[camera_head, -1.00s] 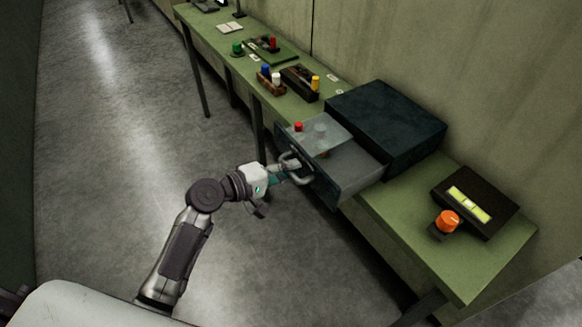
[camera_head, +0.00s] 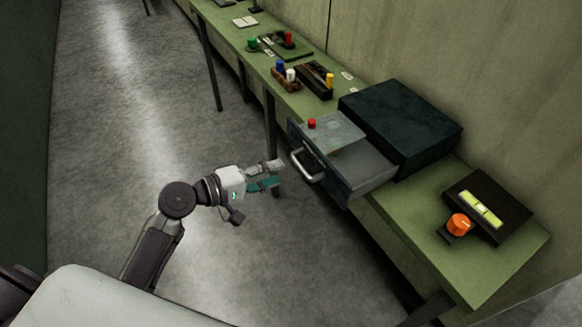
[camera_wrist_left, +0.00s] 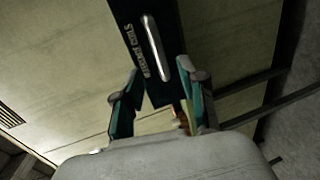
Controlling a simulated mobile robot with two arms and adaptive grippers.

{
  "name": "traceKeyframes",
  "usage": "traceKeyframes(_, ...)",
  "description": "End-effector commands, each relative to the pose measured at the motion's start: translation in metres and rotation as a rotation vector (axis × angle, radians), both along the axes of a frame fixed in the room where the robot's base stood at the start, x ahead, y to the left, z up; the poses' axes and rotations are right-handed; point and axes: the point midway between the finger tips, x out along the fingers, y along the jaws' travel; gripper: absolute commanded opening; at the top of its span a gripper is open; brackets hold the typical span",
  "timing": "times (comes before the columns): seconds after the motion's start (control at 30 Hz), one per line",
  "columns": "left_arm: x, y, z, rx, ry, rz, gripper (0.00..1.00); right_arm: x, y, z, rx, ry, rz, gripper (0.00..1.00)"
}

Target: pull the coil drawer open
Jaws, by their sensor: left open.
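The coil drawer (camera_head: 345,160) is pulled well out of its dark blue cabinet (camera_head: 402,126) on the green bench. Its front carries a light metal bar handle (camera_head: 306,165). In the left wrist view the drawer front (camera_wrist_left: 138,25) shows white lettering beside the handle (camera_wrist_left: 155,47). My left gripper (camera_head: 275,173) is open and empty, to the left of the handle and apart from it. Its two teal fingers (camera_wrist_left: 158,100) are spread in the wrist view, with the handle beyond them. My right gripper is not in view.
The green bench (camera_head: 420,235) runs along the wall. An orange knob (camera_head: 460,224) and a dark box with a yellow-green level (camera_head: 482,209) sit at its near end. A red piece (camera_head: 312,123) shows at the drawer. Open floor (camera_head: 120,120) lies to the left.

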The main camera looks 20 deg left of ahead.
Motion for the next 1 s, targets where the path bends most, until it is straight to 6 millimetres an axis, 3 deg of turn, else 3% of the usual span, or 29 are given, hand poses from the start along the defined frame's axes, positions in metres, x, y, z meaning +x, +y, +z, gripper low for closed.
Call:
traceKeyframes(0.1, -0.016, 0.014, 0.003, 0.003, 0.002, 0.000, 0.41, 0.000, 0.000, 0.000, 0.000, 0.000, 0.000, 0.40)
traceKeyframes(0.3, -0.029, 0.027, 0.008, 0.001, 0.001, 0.001, 0.41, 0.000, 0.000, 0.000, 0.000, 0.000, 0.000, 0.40)
traceKeyframes(0.83, -0.030, 0.028, 0.009, 0.000, 0.000, 0.001, 0.41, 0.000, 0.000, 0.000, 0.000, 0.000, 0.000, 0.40)
traceKeyframes(0.93, -0.028, 0.030, 0.001, 0.010, 0.009, 0.012, 0.41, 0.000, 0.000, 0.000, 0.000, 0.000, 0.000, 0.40)
traceKeyframes(1.0, -0.025, 0.036, -0.018, 0.037, 0.027, 0.037, 0.41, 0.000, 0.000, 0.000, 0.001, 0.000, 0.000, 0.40)
